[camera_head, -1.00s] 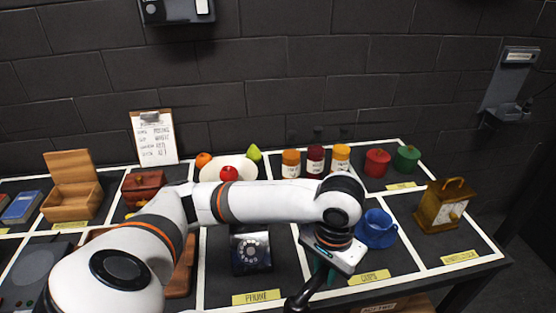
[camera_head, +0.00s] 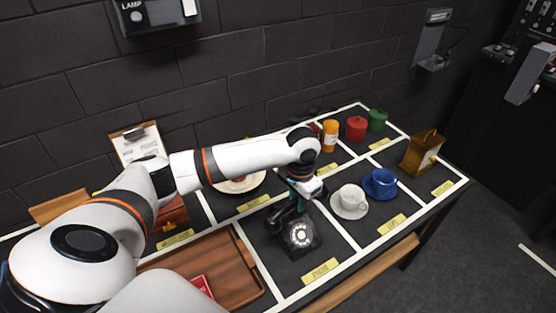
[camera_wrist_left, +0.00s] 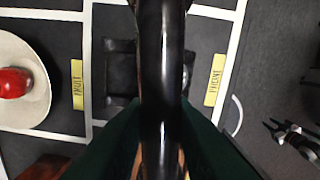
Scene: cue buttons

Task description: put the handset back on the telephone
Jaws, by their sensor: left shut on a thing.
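The black telephone (camera_head: 301,237) with its round dial stands in the compartment with the yellow PHONE label (camera_head: 320,271). My left gripper (camera_head: 297,197) is above the telephone's far part and is shut on the black handset (camera_head: 283,214). In the left wrist view the handset (camera_wrist_left: 161,70) runs lengthwise between the dark green fingers and covers much of the telephone (camera_wrist_left: 120,75) below it. I cannot tell whether the handset touches the cradle. My right gripper is not in view.
A white cup on a saucer (camera_head: 350,203) and a blue cup (camera_head: 381,182) stand right of the telephone. A brown wooden tray (camera_head: 228,257) lies to its left. A plate (camera_head: 245,183) with a red fruit (camera_wrist_left: 14,83) is behind. A brass lantern-like box (camera_head: 420,152) stands at the right.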

